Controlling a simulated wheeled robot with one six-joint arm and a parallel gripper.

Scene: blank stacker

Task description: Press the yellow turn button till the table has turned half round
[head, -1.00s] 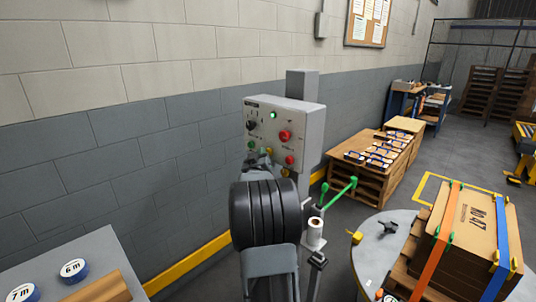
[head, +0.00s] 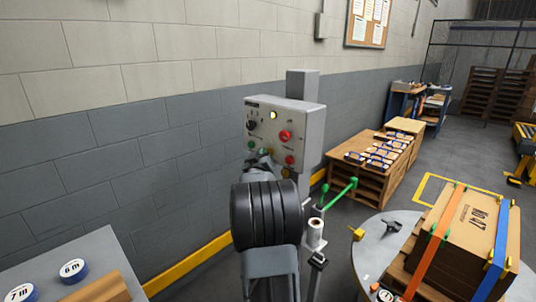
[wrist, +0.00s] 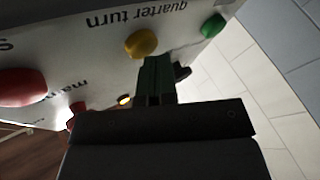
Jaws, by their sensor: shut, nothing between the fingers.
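The yellow button (wrist: 141,43) sits on the grey control box (head: 300,120), beside an upside-down "quarter turn" label in the wrist view. My gripper (wrist: 156,62) is shut and empty, its fingertips right at the yellow button's lower edge. Whether they touch it I cannot tell. In the head view my gripper (head: 262,160) reaches the box's lower left face and partly covers the buttons there. The round table (head: 372,258) at the right bears a strapped carton (head: 460,228) on a pallet.
Close to the yellow button are a green button (wrist: 212,25) and a large red knob (wrist: 22,87). A green-handled stand (head: 340,194) is between box and table. A bench with tape rolls (head: 74,271) stands at lower left. A block wall runs behind.

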